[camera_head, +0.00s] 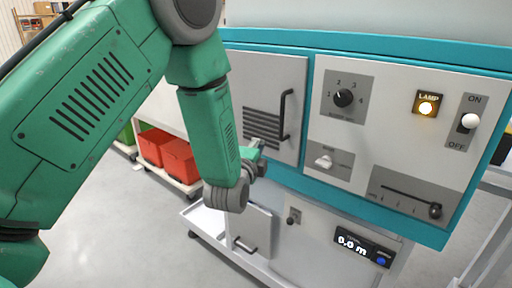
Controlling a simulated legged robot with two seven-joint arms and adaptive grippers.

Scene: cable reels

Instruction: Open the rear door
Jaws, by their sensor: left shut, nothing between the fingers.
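A grey door (268,78) with dark vent slots and a black vertical bar handle (286,115) is on the left part of the teal-framed machine front; it looks closed. A lower panel (262,222) with a small bar handle (245,246) sits beneath it, partly hidden by my arm. I cannot tell which is the rear door. My left arm comes in from the left, and its gripper (261,160) is shut and empty, just below the black handle and apart from it. Part of the gripper is hidden behind my wrist. My right gripper is not in view.
The machine's right panel has a rotary dial (343,97), a lit lamp (426,107), an on/off switch (468,121) and a slider (435,210). A display (363,247) is below. Red bins (181,160) stand on a low cart at left. Grey floor is clear at lower left.

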